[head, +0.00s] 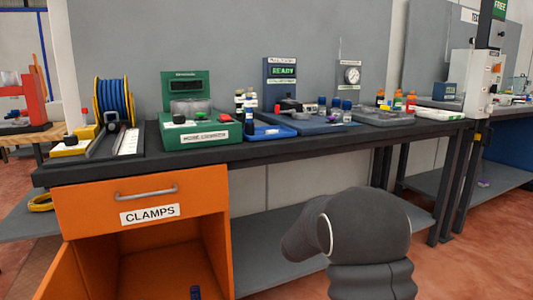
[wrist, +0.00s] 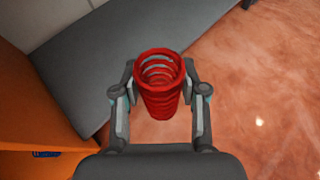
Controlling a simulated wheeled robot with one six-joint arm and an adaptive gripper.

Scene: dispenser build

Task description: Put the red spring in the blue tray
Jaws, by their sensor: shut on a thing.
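In the wrist view my gripper (wrist: 158,108) is shut on the red spring (wrist: 158,82), a coil held upright between the two fingers. Below it show the grey lower shelf and the reddish floor. In the head view part of my dark arm shows in front of the bench, and the gripper and spring are not visible there. The blue tray (head: 270,133) sits on the bench top, just right of the green machine, with small items in or beside it.
The dark bench (head: 100,165) holds a green machine (head: 190,133), a blue cable reel (head: 114,100), a grey-blue mat (head: 325,128) and several bottles. An orange cabinet (head: 75,205) labelled CLAMPS stands under the left end, its lower compartment open. A grey shelf (head: 265,252) runs below the bench.

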